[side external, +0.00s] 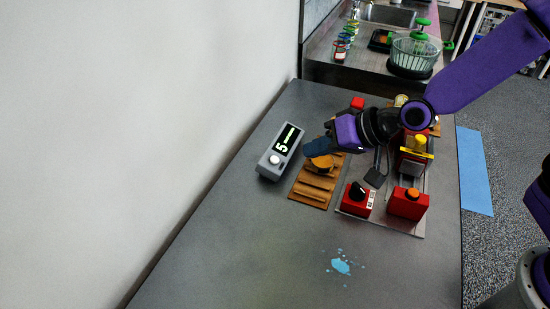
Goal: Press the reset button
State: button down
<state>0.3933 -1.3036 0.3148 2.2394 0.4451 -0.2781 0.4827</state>
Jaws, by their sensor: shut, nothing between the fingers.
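A grey box (266,168) with a lit display (288,139) showing a 5 lies on the table at the left. A round white button or knob (274,160) is on its near end. A red box (408,208) with an orange button (413,193) stands at the right on a grey plate. I cannot read any label that says reset. My gripper (314,148) is shut and empty, to the right of the grey box and over the far part of a wooden slatted rack. It appears apart from both buttons.
The wooden rack (308,198) holds an orange-brown round piece (321,163). A red box with a black knob (356,200) stands near the orange button, with a yellow-topped device (418,150) behind. A blue splash (341,266) marks the table's clear front (250,250).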

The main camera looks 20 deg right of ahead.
aim_at(274, 160)
jog(key=w+m+t+h, duration=0.1)
jog(key=w+m+t, duration=0.3)
jog(key=w, duration=0.4)
jog(key=shift+w+a+f+m, duration=0.2)
jog(key=shift+w+f+m, duration=0.2)
jog(key=shift+m, duration=0.1)
jog(key=shift+w+a+f, duration=0.3)
jog(key=shift+f, duration=1.1)
jog(key=shift+w+a+f, duration=0.35)
jog(key=shift+f, duration=1)
jog(key=shift+w+a+f, duration=0.3)
jog(key=shift+f, duration=1.1)
jog(key=shift+w+a+f, duration=0.1)
jog(key=shift+f, duration=0.25)
